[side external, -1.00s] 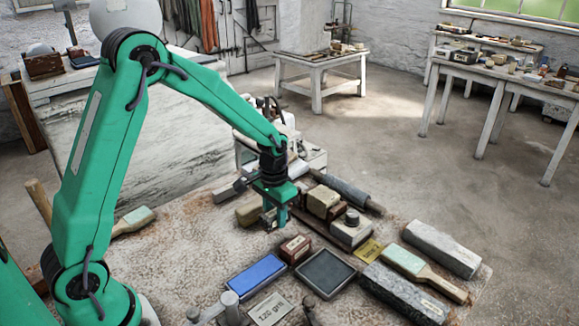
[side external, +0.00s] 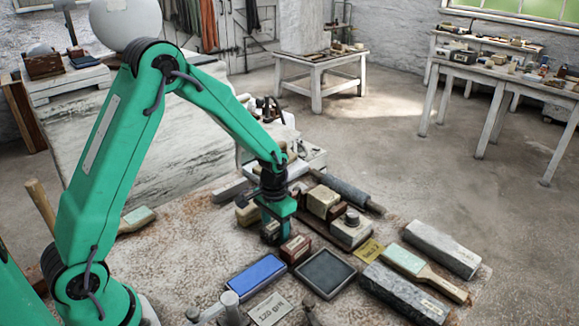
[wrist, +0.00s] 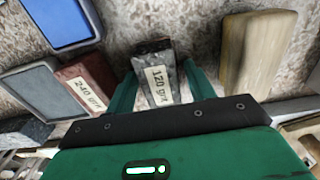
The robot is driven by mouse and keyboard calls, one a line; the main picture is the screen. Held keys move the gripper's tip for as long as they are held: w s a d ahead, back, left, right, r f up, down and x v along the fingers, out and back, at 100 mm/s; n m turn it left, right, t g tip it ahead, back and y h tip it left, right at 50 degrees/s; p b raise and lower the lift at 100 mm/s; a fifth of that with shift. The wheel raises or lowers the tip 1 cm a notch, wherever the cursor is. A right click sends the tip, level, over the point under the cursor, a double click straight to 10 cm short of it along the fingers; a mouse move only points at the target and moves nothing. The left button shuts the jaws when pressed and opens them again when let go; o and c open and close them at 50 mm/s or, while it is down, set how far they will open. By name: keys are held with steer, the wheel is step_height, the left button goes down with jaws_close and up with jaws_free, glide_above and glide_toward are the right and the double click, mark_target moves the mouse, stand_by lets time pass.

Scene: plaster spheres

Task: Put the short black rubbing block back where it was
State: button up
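The short black rubbing block (wrist: 156,75) is a dark speckled block with a pale "120 grit" label. In the side view my gripper (side external: 272,230) is low over the bench, just left of a reddish-brown block. The black block (side external: 270,234) shows there as a small dark shape at the fingertips. Whether its underside touches the bench is hard to tell.
The reddish-brown block labelled "240 grit" (wrist: 84,84) is close on the left in the wrist view. A tan block (wrist: 257,52) is on the right. A blue stone (side external: 256,276), a dark grey stone (side external: 325,273) and a "120 grit" card (side external: 270,309) lie nearer the front.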

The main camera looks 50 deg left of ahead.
mark_target(274, 225)
steer(key=shift+r, duration=0.1)
stand_by(0.3)
step_height(274, 225, up, 12)
stand_by(0.7)
steer(key=shift+r, duration=0.2)
stand_by(0.3)
steer(key=s+r+t, duration=0.2)
steer(key=s+r, duration=0.2)
steer(key=s, duration=0.2)
steer(key=s+d+r+t, duration=0.1)
steer(key=s+r, duration=0.2)
steer(key=s, duration=0.4)
steer(key=s+r+t, duration=0.2)
steer(key=s+r, duration=0.2)
steer(key=s, duration=0.3)
steer(key=shift+s+d+r+t, duration=0.25)
steer(key=shift+d+r+t, duration=0.05)
steer(key=shift+d+r, duration=0.05)
